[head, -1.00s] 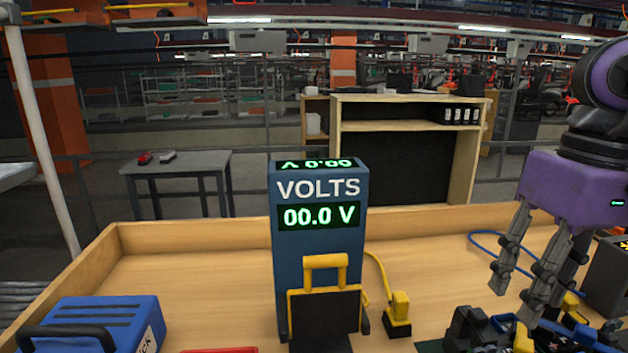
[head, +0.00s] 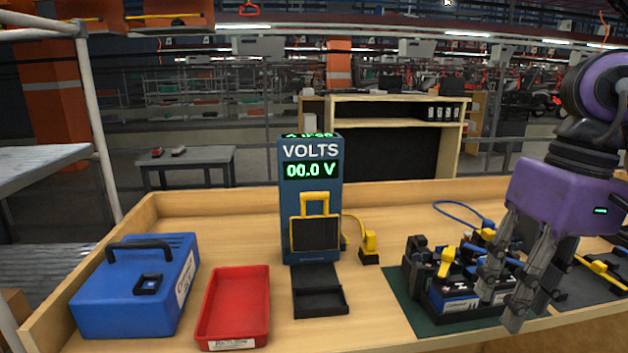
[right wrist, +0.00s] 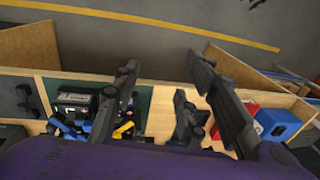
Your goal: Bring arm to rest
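My right gripper (head: 508,285), purple with grey jointed fingers, hangs at the right of the head view, in front of the right part of the wooden bench (head: 380,298). Its fingers are spread and I see nothing between them. In the right wrist view the fingers (right wrist: 180,95) also stand apart, with the bench beyond them. In the head view the fingers partly cover a dark battery unit (head: 455,301) on a green mat (head: 408,303). I cannot tell whether they touch it. My left gripper is not in view.
A blue voltmeter (head: 296,225) stands at mid-bench with a black holder (head: 320,301) in front. A red tray (head: 235,303) and a blue toolbox (head: 127,295) are at the left. A yellow clamp (head: 369,245) stands beside the meter. Bare wood lies between holder and mat.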

